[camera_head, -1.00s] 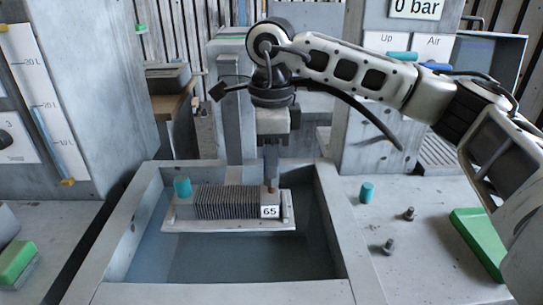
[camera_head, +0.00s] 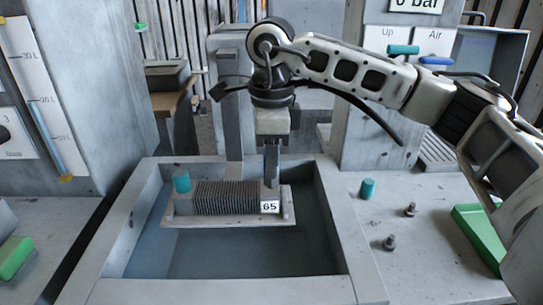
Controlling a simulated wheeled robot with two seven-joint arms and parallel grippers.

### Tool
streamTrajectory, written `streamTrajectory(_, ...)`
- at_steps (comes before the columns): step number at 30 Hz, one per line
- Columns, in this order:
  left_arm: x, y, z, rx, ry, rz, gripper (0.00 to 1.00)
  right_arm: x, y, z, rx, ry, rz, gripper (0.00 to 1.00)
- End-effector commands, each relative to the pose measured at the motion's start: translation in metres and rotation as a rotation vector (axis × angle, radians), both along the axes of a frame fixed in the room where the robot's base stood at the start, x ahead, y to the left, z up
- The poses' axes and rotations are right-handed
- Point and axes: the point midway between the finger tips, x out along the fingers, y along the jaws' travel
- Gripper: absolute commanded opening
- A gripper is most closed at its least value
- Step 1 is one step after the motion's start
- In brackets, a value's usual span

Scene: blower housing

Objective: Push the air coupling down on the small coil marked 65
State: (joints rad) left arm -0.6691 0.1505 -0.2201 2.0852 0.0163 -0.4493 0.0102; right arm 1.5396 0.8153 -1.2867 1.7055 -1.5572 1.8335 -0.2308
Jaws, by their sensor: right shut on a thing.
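The small coil marked 65 (camera_head: 228,199) is a finned grey block on a flat tray (camera_head: 230,222) over the water basin (camera_head: 225,255). A teal cap (camera_head: 181,181) stands on its left end, and the 65 label is on its right end. My right gripper (camera_head: 271,182) points straight down at the coil's right end, just behind the label, and is shut. The thing between its fingers is mostly hidden, so I cannot make out the air coupling or whether it is seated. My left gripper is not in view.
A loose teal cap (camera_head: 367,189) and two dark fittings (camera_head: 410,210) stand on the right bench. A green tray (camera_head: 480,235) lies at the far right. A panel with Up and Air levers (camera_head: 405,50) rises behind. The basin walls surround the coil.

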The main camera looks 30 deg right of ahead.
Motion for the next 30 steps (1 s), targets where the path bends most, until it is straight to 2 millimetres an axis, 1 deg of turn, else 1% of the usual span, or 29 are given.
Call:
streamTrajectory(1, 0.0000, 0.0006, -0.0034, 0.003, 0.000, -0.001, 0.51, 0.0001, 0.0002, -0.0025, 0.000, 0.000, 0.000, 0.00)
streamTrajectory(4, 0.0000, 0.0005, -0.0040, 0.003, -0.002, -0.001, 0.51, 0.0001, 0.0002, -0.0046, 0.000, 0.000, 0.000, 0.00)
streamTrajectory(28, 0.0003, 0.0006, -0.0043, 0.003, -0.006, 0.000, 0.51, 0.0003, 0.0003, -0.0064, 0.000, -0.001, 0.000, 0.00)
streamTrajectory(29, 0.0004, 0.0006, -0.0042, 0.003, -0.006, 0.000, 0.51, 0.0002, 0.0002, -0.0064, 0.000, -0.001, 0.000, 0.27)
streamTrajectory(30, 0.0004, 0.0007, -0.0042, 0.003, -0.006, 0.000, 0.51, 0.0002, 0.0002, -0.0064, 0.000, -0.001, 0.000, 0.38)
